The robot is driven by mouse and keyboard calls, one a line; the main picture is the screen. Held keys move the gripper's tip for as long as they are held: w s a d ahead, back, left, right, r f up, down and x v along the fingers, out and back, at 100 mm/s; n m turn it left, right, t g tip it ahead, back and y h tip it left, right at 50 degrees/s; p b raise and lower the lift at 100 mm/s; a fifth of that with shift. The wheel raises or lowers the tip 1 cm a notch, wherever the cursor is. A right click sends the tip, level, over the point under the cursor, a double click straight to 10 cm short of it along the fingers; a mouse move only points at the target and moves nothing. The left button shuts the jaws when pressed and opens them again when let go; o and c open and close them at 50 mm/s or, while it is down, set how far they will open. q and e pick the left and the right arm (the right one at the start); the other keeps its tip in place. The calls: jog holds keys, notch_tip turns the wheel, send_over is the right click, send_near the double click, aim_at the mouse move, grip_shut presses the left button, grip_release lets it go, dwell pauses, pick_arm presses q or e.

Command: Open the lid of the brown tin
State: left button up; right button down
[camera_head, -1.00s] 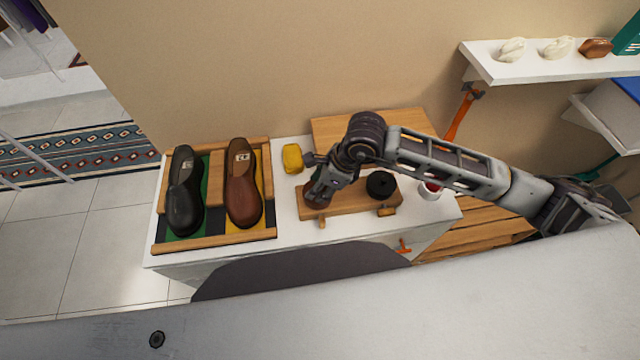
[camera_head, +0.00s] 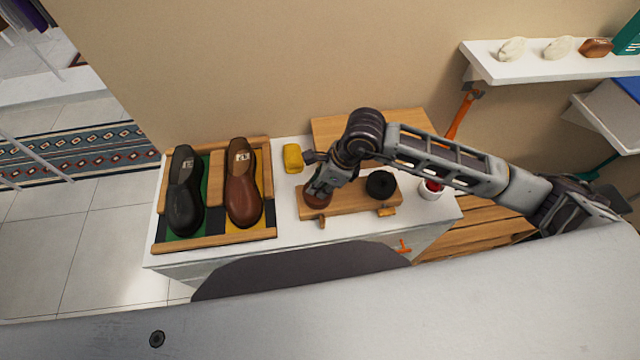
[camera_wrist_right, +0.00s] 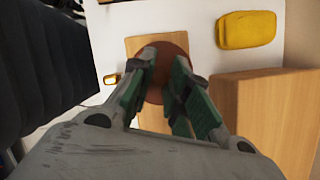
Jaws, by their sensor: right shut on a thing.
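The brown tin (camera_head: 316,201) sits at the left end of a wooden stand on the white cabinet top. In the right wrist view its round brown top (camera_wrist_right: 166,50) shows between my fingers. My right gripper (camera_head: 318,190) reaches down from above and is shut on the tin; its fingers (camera_wrist_right: 164,88) lie on either side of the round top. The fingers hide part of the tin, and I cannot tell whether the lid is separate from the body. A black round tin (camera_head: 381,184) sits at the right end of the stand. My left gripper is not in view.
The wooden stand (camera_head: 350,199) has small pegs at its front. A wooden tray (camera_head: 215,243) with a black shoe (camera_head: 185,190) and a brown shoe (camera_head: 243,183) stands left. A yellow sponge-like block (camera_head: 292,158) lies behind.

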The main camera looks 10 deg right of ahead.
jog(key=shift+w+r, duration=0.15)
jog(key=shift+w+r+m+g, duration=0.15)
jog(key=shift+w+r+g, duration=0.15)
jog(key=shift+g, duration=0.35)
jog(key=shift+w+r+m+g, duration=0.15)
jog(key=shift+w+g, duration=0.2)
jog(key=shift+g, duration=0.3)
jog(key=shift+w+r+m+g+b, duration=0.2)
jog(key=shift+w+g+b, duration=0.3)
jog(key=shift+g, duration=0.4)
jog(key=shift+w+r+m+g+b, duration=0.15)
jog(key=shift+w+g+b, duration=0.3)
jog(key=shift+g, duration=0.45)
jog(key=shift+w, duration=0.1)
